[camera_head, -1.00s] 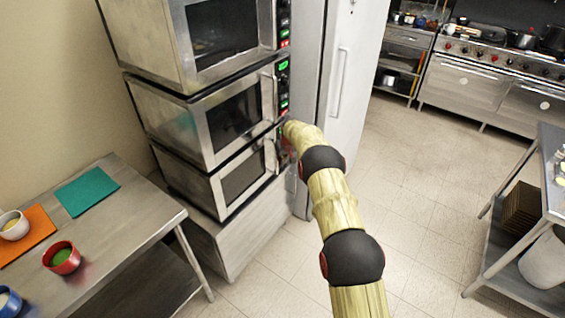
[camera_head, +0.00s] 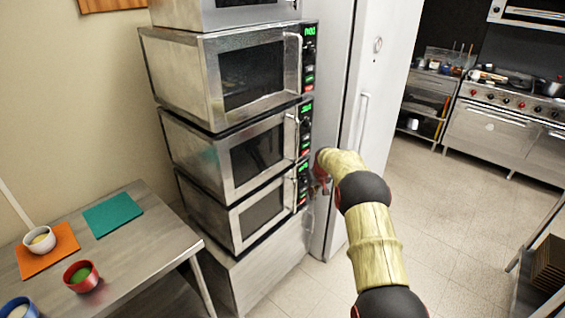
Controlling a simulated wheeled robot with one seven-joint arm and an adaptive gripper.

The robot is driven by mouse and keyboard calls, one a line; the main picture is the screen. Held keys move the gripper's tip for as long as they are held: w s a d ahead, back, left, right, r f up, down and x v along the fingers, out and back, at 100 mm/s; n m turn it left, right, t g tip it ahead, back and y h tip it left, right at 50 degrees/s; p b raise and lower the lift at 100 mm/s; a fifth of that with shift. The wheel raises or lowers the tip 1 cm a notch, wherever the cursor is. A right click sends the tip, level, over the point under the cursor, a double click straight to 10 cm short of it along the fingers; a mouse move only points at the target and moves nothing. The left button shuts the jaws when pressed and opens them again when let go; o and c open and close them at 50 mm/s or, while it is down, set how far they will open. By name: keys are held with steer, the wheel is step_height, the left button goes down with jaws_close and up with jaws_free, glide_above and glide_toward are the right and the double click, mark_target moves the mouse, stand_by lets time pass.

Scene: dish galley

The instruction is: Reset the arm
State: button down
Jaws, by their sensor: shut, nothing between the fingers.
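My arm, yellow with black joints, reaches up from the bottom right of the head view. At its far end my gripper (camera_head: 320,183), small, dark and reddish, is shut and empty. It shows just right of the control panels of the stacked microwaves (camera_head: 258,155), in front of the white fridge (camera_head: 345,130). The wrist hides part of it. I cannot tell whether it touches anything.
A steel table (camera_head: 150,249) at lower left holds a white bowl (camera_head: 40,238) on an orange mat (camera_head: 62,257), a red bowl (camera_head: 81,276), a blue bowl (camera_head: 19,308) and a teal mat (camera_head: 112,214). A stove (camera_head: 500,125) stands far right. The floor between is clear.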

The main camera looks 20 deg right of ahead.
steer(key=s+a+f+m+g, duration=0.1)
steer(key=s+f, duration=0.1)
steer(key=s, duration=0.3)
steer(key=s+a+f+g, duration=0.2)
steer(key=s, duration=0.3)
steer(key=s+a+r+t, duration=0.1)
steer(key=s+a+r, duration=0.4)
steer(key=s+r, duration=0.6)
steer(key=s+a+r+t, duration=0.1)
steer(key=s+a+r, duration=0.5)
steer(key=s, duration=1.4)
steer(key=s+a+r+n+t, duration=0.1)
steer(key=s+a+r, duration=0.5)
steer(key=s+r, duration=0.9)
steer(key=shift+s+r+t, duration=0.3)
steer(key=shift+s+t, duration=0.2)
steer(key=shift+t, duration=0.1)
steer(key=shift+a, duration=0.15)
